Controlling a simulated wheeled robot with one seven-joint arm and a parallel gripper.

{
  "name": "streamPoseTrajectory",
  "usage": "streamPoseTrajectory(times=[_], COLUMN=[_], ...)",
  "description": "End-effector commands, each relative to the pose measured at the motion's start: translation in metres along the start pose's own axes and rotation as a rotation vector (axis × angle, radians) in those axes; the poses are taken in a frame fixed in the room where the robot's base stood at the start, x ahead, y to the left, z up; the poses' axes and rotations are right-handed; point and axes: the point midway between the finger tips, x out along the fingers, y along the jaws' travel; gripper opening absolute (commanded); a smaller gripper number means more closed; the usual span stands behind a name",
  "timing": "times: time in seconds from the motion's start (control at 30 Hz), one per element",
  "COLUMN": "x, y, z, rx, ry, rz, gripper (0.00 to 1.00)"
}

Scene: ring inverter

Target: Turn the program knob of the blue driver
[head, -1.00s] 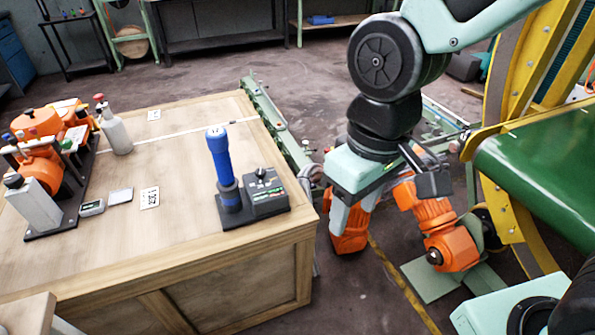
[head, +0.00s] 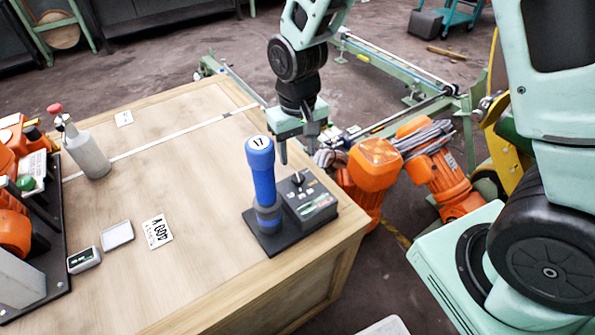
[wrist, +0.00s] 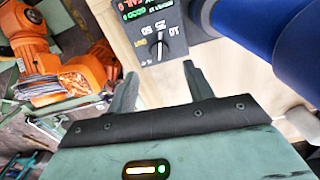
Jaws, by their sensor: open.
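The blue driver (head: 262,180) stands upright on a dark base (head: 268,240) near the right edge of the wooden bench, with the number 17 on its top. Beside it on the same base is a dark control box with the program knob (head: 297,179) on its upper face. In the wrist view the program knob (wrist: 158,47) lies beyond the fingertips, ringed by printed numbers. My gripper (wrist: 165,80) is open and empty, its two fingers on either side of the knob's line and apart from it. In the head view my gripper (head: 297,155) hangs just behind the control box, pointing down.
The tall blue driver rises close to my gripper on its left. A grey bottle (head: 86,150), a label card (head: 157,231) and small trays (head: 117,235) are on the bench. Orange machines (head: 375,165) stand off the bench's right edge. The bench middle is clear.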

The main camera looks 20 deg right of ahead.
Motion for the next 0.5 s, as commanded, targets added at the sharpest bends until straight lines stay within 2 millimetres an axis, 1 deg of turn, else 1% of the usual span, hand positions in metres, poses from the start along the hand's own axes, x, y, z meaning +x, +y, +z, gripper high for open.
streamPoseTrajectory(times=[0.03, 0.2, 0.3, 0.4, 0.5], x=[0.013, 0.045, 0.059, 0.069, 0.074], y=[0.0, 0.0, 0.0, 0.0, 0.0], z=[0.001, 0.001, 0.001, 0.001, 0.0], rx=[0.0, 0.0, 0.0, 0.0, 0.0], ry=[-0.006, -0.004, -0.003, -0.002, -0.001], rz=[0.001, 0.0, 0.0, 0.0, -0.001], gripper=[0.52, 0.52, 0.52, 0.52, 0.52])
